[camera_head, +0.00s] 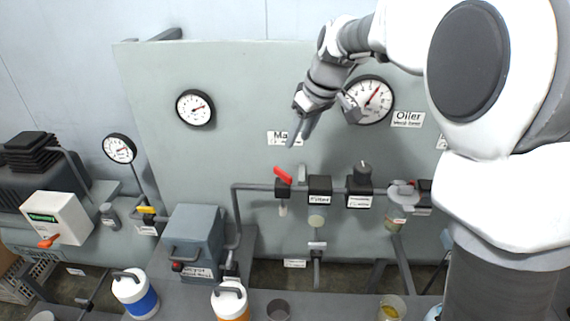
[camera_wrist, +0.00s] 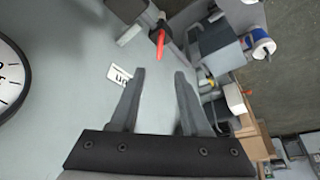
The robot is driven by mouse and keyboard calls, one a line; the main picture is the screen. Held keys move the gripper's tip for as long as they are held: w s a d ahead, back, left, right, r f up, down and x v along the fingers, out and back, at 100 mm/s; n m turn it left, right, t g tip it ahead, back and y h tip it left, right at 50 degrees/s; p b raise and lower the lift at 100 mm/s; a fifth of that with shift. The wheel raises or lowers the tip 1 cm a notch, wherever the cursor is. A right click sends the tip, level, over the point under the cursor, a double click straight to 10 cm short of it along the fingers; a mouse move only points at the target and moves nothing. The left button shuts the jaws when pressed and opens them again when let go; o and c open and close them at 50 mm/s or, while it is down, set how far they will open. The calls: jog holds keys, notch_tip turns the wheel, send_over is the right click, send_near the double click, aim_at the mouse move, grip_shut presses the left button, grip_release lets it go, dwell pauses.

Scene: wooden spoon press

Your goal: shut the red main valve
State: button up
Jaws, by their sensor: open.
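The red main valve handle (camera_head: 283,175) sits on a dark valve body (camera_head: 283,189) on the pipe across the grey panel, tilted down to the right in the head view. Just above it is a white label starting "Ma" (camera_head: 276,137), partly hidden by my gripper. My gripper (camera_head: 300,138) is open and empty, a short way above the red handle and apart from it. In the wrist view the red handle (camera_wrist: 160,42) lies beyond the fingertips of my gripper (camera_wrist: 159,72), roughly in line with the gap between them.
The filter block (camera_head: 320,187) and a block with a dark knob (camera_head: 361,180) stand right of the valve. Two gauges (camera_head: 195,108) (camera_head: 369,101) are above. A grey box (camera_head: 195,240) and white-lidded containers (camera_head: 136,293) are lower left. The panel between gauges and pipe is mostly flat.

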aim_at(283, 171)
jog(key=x, duration=1.4)
jog(key=shift+d, duration=0.1)
grip_shut()
